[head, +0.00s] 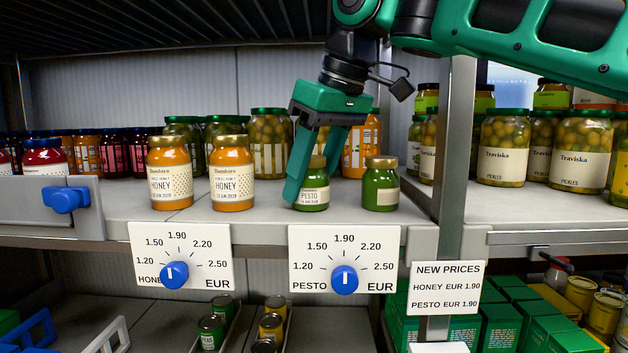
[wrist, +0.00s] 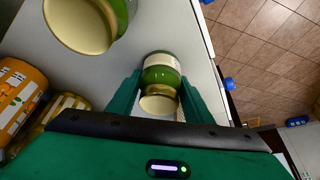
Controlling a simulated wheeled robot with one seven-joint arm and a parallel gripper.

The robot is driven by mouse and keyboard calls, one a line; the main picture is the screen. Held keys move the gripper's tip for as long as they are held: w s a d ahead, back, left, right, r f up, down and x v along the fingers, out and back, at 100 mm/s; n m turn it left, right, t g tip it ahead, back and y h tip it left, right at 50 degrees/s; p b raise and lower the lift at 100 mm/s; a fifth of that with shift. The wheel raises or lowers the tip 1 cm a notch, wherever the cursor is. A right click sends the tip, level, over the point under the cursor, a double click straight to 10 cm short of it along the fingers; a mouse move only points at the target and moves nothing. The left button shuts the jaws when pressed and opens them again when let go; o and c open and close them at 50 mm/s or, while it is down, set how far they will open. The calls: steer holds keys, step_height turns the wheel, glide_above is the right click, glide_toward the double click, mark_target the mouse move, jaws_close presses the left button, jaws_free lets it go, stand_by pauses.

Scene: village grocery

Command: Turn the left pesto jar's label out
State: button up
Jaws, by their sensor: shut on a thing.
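The left pesto jar (head: 313,197) stands upright on the shelf, small and green with a gold lid. Its cream label with the word PESTO faces the shelf front in the head view, its left edge close to my finger. My gripper (head: 308,176) reaches down from above and is shut on this jar, one finger at its left front, the other mostly hidden behind it. In the wrist view the jar (wrist: 160,74) sits between both green fingers. The right pesto jar (head: 379,190) stands apart to the right, its label showing only at its right side.
Two honey jars (head: 170,180) stand left of the pesto, labels outward. Taller olive-like jars (head: 270,140) and orange jars (head: 355,150) stand behind. A pesto price dial (head: 344,278) hangs on the shelf front. A metal post (head: 455,150) rises at the right. Shelf between honey and pesto is clear.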

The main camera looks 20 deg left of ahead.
steer(key=o, duration=1.5)
